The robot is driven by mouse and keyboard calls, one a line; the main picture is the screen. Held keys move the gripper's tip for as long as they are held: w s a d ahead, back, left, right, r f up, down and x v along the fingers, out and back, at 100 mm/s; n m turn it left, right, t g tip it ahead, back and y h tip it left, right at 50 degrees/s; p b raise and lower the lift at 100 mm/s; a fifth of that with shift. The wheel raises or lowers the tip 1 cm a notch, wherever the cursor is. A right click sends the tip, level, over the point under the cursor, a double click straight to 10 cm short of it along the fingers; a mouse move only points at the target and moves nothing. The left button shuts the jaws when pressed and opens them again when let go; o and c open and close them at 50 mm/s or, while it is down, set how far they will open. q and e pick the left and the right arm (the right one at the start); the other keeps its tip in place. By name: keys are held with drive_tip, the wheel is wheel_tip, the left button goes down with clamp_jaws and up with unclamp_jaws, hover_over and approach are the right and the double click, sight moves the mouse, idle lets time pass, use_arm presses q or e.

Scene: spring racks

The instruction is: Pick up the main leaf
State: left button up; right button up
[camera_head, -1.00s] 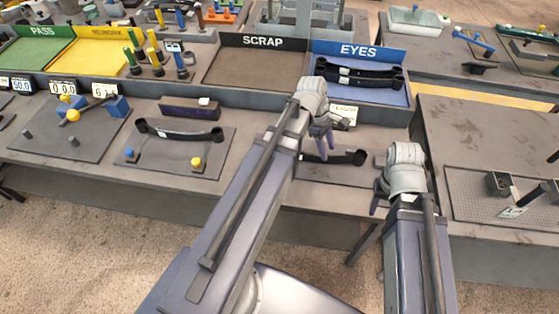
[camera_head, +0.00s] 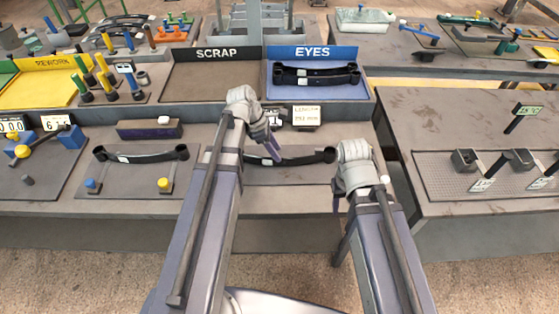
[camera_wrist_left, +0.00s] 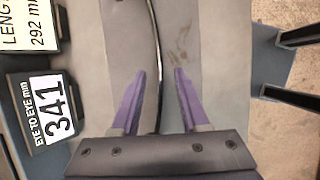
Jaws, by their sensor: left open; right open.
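A dark, curved leaf with round eyes (camera_head: 296,160) lies on a grey mat at the bench front; my left arm hides its left part. A similar leaf (camera_head: 140,157) lies on the mat to its left, and dark leaves (camera_head: 318,76) lie in the blue EYES tray. I cannot tell which is the main leaf. My left gripper (camera_head: 268,143) is open over the middle mat's leaf. In the left wrist view its purple fingers (camera_wrist_left: 158,92) are apart, with a thin dark curved strip (camera_wrist_left: 157,40) between them. My right gripper (camera_head: 338,202) is open near the bench's front edge.
The SCRAP tray (camera_head: 212,82) looks empty. Readout cards (camera_head: 306,116) stand behind the mat; an EYE TO EYE card (camera_wrist_left: 52,108) reads 341 in the wrist view. A dark block (camera_head: 150,130) is behind the left mat. A table with small fixtures (camera_head: 410,115) stands at right.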

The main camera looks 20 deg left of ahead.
use_arm(q)
drive_tip(key=b+x, duration=0.4)
drive_tip(key=shift+a+f, duration=0.2)
drive_tip(key=shift+f, duration=0.2)
drive_tip(key=shift+d+f+b, duration=0.2)
drive_tip(key=shift+f+b, duration=0.05)
drive_tip(key=shift+b, duration=0.2)
clamp_jaws()
drive_tip(key=shift+r, duration=0.1)
idle(0.7)
